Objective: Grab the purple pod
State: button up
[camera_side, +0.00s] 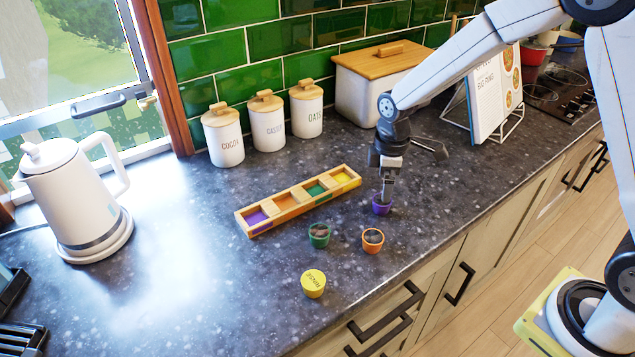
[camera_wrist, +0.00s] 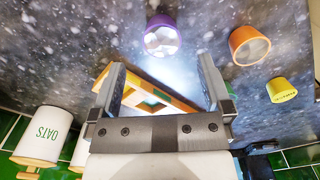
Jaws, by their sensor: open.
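The purple pod (camera_side: 381,206) stands upright on the dark worktop, right of the wooden tray. My gripper (camera_side: 387,193) points down at it, with its fingers just over the pod's rim in the side view. In the wrist view the purple pod (camera_wrist: 162,40) shows a pale top, beyond the fingertips and roughly centred between them. My gripper (camera_wrist: 163,66) is open and nothing is held. I cannot tell whether a finger touches the pod.
A green pod (camera_side: 319,236), an orange pod (camera_side: 372,241) and a yellow pod (camera_side: 314,284) stand nearby. The wooden tray (camera_side: 298,211) has coloured compartments. Canisters (camera_side: 268,128) and a bread bin (camera_side: 355,95) line the wall. A kettle (camera_side: 72,195) stands left. The worktop's front edge is close.

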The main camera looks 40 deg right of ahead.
jog(key=shift+f, duration=2.45)
jog(key=c, duration=1.3)
jog(key=shift+r, duration=0.15)
jog(key=shift+r, duration=0.5)
jog(key=s+r, duration=0.3)
jog(key=s, duration=0.1)
jog(key=s+r, duration=0.8)
jog(key=shift+s, duration=0.15)
jog(key=shift+s+r, duration=0.2)
jog(key=shift+s, duration=0.3)
jog(key=shift+s+r, duration=0.15)
jog(key=shift+s, duration=0.3)
